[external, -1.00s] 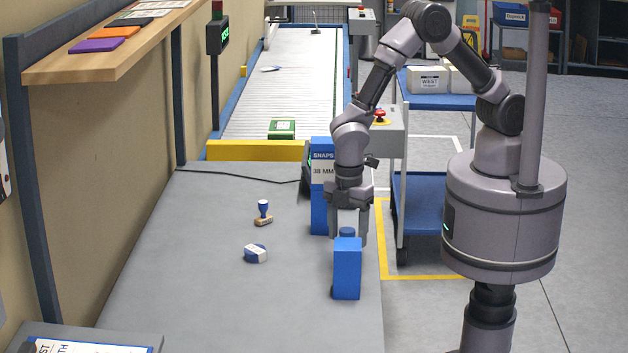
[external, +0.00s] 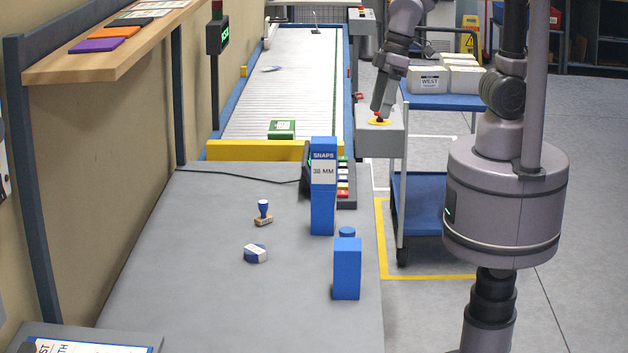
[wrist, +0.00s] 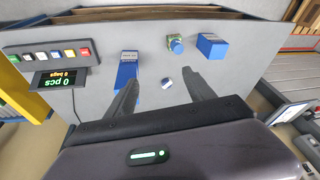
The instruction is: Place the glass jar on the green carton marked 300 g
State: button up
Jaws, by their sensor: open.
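The glass jar shows its blue lid (external: 347,231) behind a blue box in the external view. In the wrist view the whole jar (wrist: 175,44) stands upright on the table, greenish with a blue lid. A green carton (external: 282,129) with a white label lies at the near end of the roller conveyor; its marking is too small to read. My gripper (wrist: 163,92) is open and empty, with its two fingers spread above the table and apart from the jar. Part of my arm hangs at the upper right in the external view.
A tall blue SNAPS box (external: 323,205) stands farther back, before a scale with coloured buttons (wrist: 45,56). A stamp (external: 263,213) and an eraser-like block (external: 255,253) lie left. A yellow bar (external: 255,150) edges the conveyor.

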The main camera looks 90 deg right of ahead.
jog(key=s+d+r+m+t, duration=0.2)
jog(key=s+d+r+m, duration=0.2)
jog(key=s+m, duration=0.3)
jog(key=shift+s+r+t, duration=0.15)
jog(key=shift+s+t, duration=0.25)
jog(key=shift+s, duration=0.85)
notch_tip(320, 180, down, 7)
jog(key=b, duration=0.7)
